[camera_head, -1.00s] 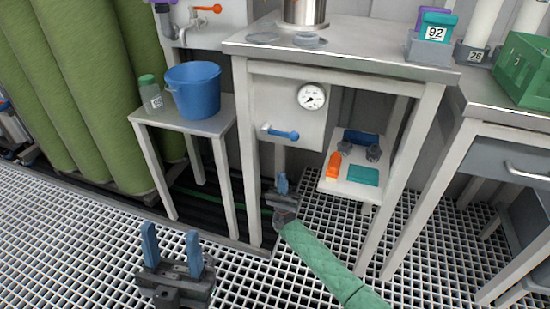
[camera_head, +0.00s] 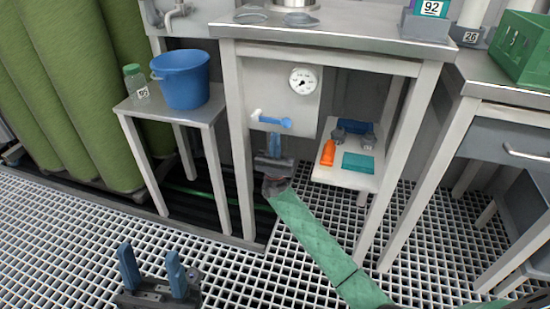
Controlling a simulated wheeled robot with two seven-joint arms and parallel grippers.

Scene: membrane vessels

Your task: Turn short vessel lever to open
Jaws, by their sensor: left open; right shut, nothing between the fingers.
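A blue lever (camera_head: 276,121) sticks out to the right, about level, from a white fitting on the light panel (camera_head: 272,88) under the middle bench. A round white gauge (camera_head: 303,81) is above and right of it. My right gripper (camera_head: 274,136), on the green-sleeved arm, is shut and empty, its blue fingers pointing up just below the lever. I cannot tell whether the fingertips touch the lever. My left gripper (camera_head: 150,262) is open and empty at the lower left, well away from the panel, above the grated floor.
A small side table (camera_head: 214,113) at left holds a blue bucket (camera_head: 184,80) and a green-capped bottle (camera_head: 136,82). A white shelf (camera_head: 340,174) right of the panel holds an orange item (camera_head: 328,153) and a teal item. The bench legs flank the panel.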

